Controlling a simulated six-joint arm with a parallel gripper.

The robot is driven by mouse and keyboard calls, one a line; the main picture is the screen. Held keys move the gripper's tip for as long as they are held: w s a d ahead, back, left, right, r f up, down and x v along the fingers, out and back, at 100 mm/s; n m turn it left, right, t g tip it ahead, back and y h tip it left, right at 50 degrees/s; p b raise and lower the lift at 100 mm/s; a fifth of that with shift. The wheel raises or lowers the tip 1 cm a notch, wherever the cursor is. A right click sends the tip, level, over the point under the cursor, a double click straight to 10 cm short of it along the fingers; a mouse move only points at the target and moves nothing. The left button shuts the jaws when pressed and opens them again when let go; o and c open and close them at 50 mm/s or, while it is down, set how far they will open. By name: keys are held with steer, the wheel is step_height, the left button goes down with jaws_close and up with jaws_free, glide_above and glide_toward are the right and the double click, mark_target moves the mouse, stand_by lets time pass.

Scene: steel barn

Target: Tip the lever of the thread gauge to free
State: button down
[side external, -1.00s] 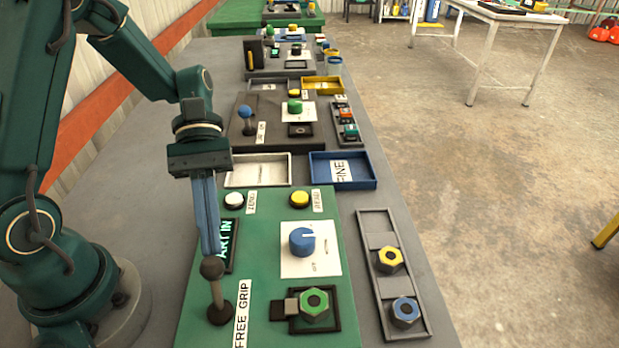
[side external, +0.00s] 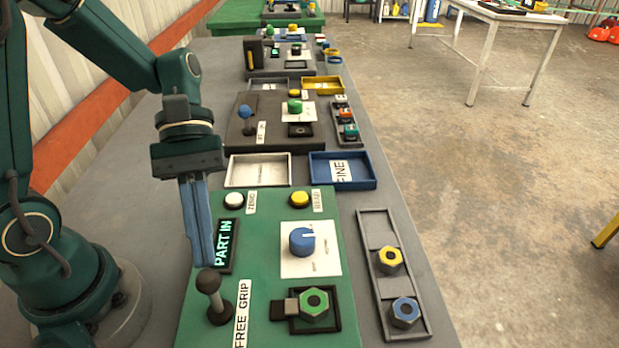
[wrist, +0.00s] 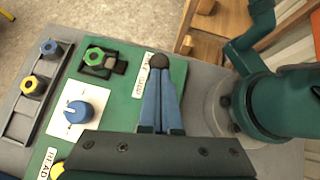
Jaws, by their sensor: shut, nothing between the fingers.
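The thread gauge is a green panel (side external: 265,260) on the bench. Its lever (side external: 209,284) has a dark ball knob and stands at the near left, leaning a little left in the side view. The white label beside it (side external: 242,315) reads FREE GRIP, with FREE at the near end. My gripper (side external: 209,265) is shut and empty, its blue fingertips at the far side of the ball, seemingly touching it. In the wrist view the ball (wrist: 160,60) shows just beyond the fingertips (wrist: 160,78). A green nut (side external: 314,303) sits in the black nest. The display (side external: 226,245) reads PART IN.
A blue dial (side external: 302,241), a white button (side external: 234,200) and a yellow button (side external: 299,199) are on the panel. A grey rack (side external: 375,235) with a yellow and a blue nut lies right. White and blue trays (side external: 343,183) stand behind.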

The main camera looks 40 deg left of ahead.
mark_target(198, 278)
steer(key=shift+s+d+r, duration=0.2)
steer(key=shift+s+d, duration=0.5)
steer(key=shift+d, duration=0.05)
steer(key=shift+s+d+r, duration=0.2)
steer(key=shift+s+d, duration=0.5)
steer(key=shift+r, duration=0.2)
